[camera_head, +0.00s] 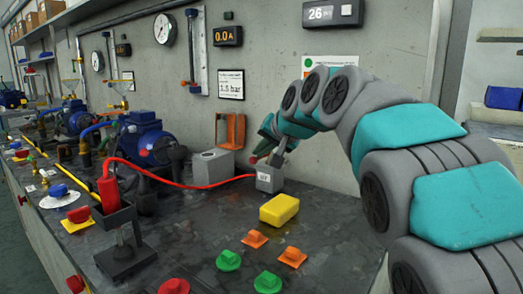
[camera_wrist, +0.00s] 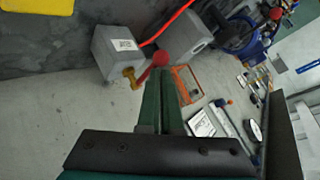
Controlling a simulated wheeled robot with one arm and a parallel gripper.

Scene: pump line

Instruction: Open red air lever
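The red air lever (camera_wrist: 146,75) has a round red knob and joins a brass valve fitting (camera_wrist: 130,76) on a grey box (camera_wrist: 114,50) with a white label. In the head view the grey box (camera_head: 269,178) stands on the bench near the back wall, with the red lever tip (camera_head: 255,159) just above it. My gripper (camera_wrist: 161,73) has its two green fingers side by side with hardly any gap. My gripper (camera_head: 272,152) is partly hidden by my wrist in the head view.
A red hose (camera_head: 200,187) runs from the grey box across the bench. A larger grey block (camera_head: 212,164) and an orange bracket (camera_head: 230,131) stand to the left. A yellow block (camera_head: 279,209) and several green and orange knobs lie in front. The wall is close behind.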

